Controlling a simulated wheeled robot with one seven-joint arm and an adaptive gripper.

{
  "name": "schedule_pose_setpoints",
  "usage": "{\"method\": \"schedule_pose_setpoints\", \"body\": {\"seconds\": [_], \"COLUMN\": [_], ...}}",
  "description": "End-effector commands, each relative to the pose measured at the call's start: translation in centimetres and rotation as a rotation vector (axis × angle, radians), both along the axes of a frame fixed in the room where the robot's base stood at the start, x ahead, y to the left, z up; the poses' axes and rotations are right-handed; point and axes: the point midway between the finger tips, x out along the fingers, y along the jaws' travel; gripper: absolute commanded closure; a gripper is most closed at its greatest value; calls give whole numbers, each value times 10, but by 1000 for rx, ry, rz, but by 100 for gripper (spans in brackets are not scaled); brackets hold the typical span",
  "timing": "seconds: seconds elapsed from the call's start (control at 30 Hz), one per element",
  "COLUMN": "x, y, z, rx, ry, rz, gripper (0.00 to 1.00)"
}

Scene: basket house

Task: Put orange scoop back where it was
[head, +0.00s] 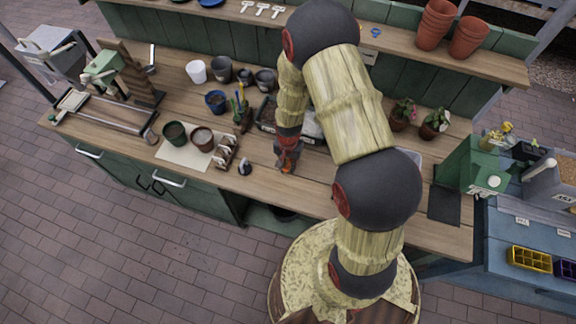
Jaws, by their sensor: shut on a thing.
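My gripper (286,160) is low over the front middle of the wooden workbench (310,187), pointing down. It is shut on a small orange thing, which I take for the orange scoop (289,145). The jaws and wrist hide most of it, so its shape and tilt are unclear. I cannot tell whether it touches the bench top. A dark tray (266,113) with brown contents lies just behind my gripper, partly hidden by my arm.
Left of my gripper are a small dark-and-white object (245,167), a rack of small items (224,152) and two pots (202,139) on a pale mat. Potted plants (434,124) and a green machine (471,165) stand right. Terracotta pots (435,25) sit on the shelf.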

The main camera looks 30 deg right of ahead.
Motion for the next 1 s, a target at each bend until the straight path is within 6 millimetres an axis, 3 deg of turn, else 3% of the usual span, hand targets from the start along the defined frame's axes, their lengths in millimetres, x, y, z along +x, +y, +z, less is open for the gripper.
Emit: {"method": "schedule_pose_setpoints", "body": {"seconds": [0.33, 0.37, 0.67, 1.0], "x": [1, 1, 1, 1], "y": [0, 0, 0, 0], "z": [-4, -4, -3, -1], "rx": [0, 0, 0, 0], "ry": [-1, -1, -1, -1], "rz": [0, 0, 0, 0], "gripper": [100, 86, 69, 68]}}
